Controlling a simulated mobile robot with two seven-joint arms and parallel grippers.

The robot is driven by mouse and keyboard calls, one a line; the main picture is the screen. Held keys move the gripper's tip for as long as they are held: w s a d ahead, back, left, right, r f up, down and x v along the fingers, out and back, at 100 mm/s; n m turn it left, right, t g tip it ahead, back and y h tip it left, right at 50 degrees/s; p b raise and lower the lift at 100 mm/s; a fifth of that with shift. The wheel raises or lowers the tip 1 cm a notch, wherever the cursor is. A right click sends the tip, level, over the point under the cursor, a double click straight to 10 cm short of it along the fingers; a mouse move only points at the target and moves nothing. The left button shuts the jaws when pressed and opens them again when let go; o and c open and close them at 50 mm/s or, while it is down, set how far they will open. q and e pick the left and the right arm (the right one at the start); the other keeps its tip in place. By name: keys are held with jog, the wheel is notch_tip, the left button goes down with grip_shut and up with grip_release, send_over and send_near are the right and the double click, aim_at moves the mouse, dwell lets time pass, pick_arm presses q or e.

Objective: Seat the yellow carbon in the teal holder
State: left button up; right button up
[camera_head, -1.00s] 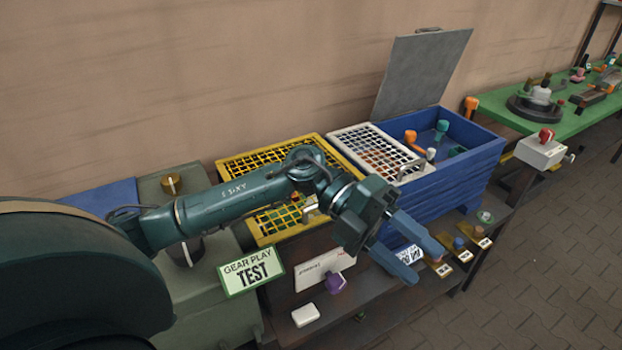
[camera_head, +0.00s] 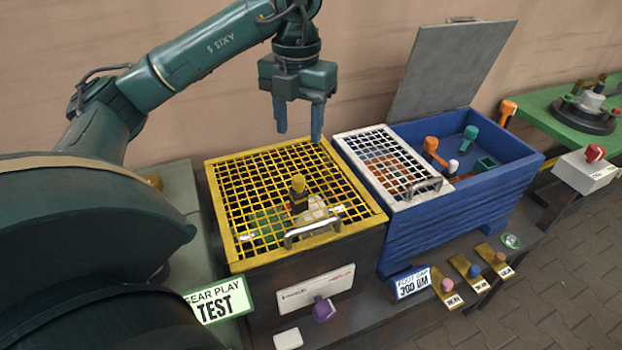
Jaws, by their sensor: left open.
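A yellow-topped piece with a dark lower body (camera_head: 299,190) stands upright at the yellow mesh lid; it looks like the yellow carbon. I cannot tell whether it rests on the mesh or passes through it. My left gripper (camera_head: 299,136) points down above it, open and empty, with its two fingers apart and clear of the piece. A small square teal piece (camera_head: 486,164) lies inside the blue bin and may be the teal holder. A teal-headed peg (camera_head: 468,138) stands near it. My right gripper is not in view.
The yellow mesh lid (camera_head: 235,232) has a metal handle. A white mesh cover (camera_head: 402,202) lies over the left part of the blue bin (camera_head: 440,232), whose grey lid (camera_head: 445,65) stands open. Orange-headed pegs stand in the bin. A green table (camera_head: 545,103) is at right.

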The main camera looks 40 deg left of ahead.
pick_arm(q)
jog(key=b, duration=0.2)
send_over(298, 178)
notch_tip(298, 178, down, 6)
jog(key=shift+f, duration=0.9)
notch_tip(298, 178, down, 4)
jog(key=shift+r, duration=0.15)
jog(key=shift+f, duration=0.4)
grip_shut()
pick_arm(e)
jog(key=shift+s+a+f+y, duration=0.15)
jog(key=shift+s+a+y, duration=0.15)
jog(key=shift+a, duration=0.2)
